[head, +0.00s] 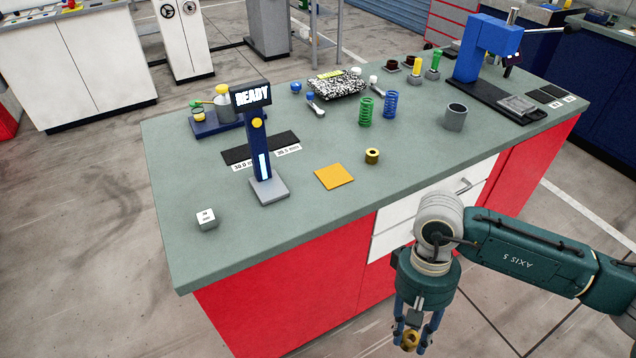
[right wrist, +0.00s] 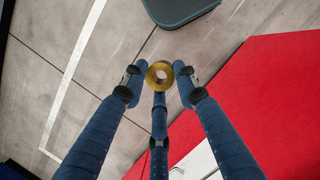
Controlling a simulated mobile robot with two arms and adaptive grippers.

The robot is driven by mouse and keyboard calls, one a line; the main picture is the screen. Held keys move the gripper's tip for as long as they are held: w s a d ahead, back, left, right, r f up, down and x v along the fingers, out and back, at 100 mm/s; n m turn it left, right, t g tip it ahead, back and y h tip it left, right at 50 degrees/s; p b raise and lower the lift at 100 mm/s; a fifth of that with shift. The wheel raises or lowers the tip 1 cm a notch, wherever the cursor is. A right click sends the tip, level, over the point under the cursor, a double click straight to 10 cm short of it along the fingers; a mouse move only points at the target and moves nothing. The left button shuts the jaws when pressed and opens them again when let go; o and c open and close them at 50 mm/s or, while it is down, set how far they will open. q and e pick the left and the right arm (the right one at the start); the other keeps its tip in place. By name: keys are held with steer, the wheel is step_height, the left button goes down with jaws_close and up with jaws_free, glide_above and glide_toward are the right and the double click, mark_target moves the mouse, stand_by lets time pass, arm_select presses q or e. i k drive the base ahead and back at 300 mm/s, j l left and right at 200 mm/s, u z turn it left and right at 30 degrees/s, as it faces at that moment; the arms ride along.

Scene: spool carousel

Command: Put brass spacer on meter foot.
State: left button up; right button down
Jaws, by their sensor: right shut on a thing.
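My right gripper (head: 411,338) hangs low in front of the bench, over the floor beside the red cabinet front. It is shut on a brass spacer (head: 408,346), a ring with a central hole. In the right wrist view the spacer (right wrist: 151,77) sits between the fingertips, hole facing the camera. The meter is a dark blue post (head: 257,145) with a READY display. Its foot, a flat grey plate (head: 278,193), lies bare on the bench, up and left of the gripper. My left gripper is not in view.
A brass-coloured ring (head: 372,156) stands on the bench (head: 310,225) near an orange square (head: 335,176). Green and blue springs, a grey cup (head: 455,117) and a blue press (head: 487,50) stand farther back.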

mark_target(272, 189)
steer(key=j+z, duration=0.35)
steer(key=j, duration=0.45)
steer(key=j+z, duration=0.35)
steer(key=j, duration=0.45)
steer(key=k+j+z, duration=0.1)
steer(key=j+z, duration=0.25)
steer(key=j, duration=0.4)
steer(key=k+j, duration=0.1)
steer(key=j, duration=0.4)
steer(key=k+j, duration=0.1)
steer(key=j, duration=0.4)
steer(key=k+j, duration=0.1)
steer(key=j, duration=0.45)
steer(key=z, duration=0.05)
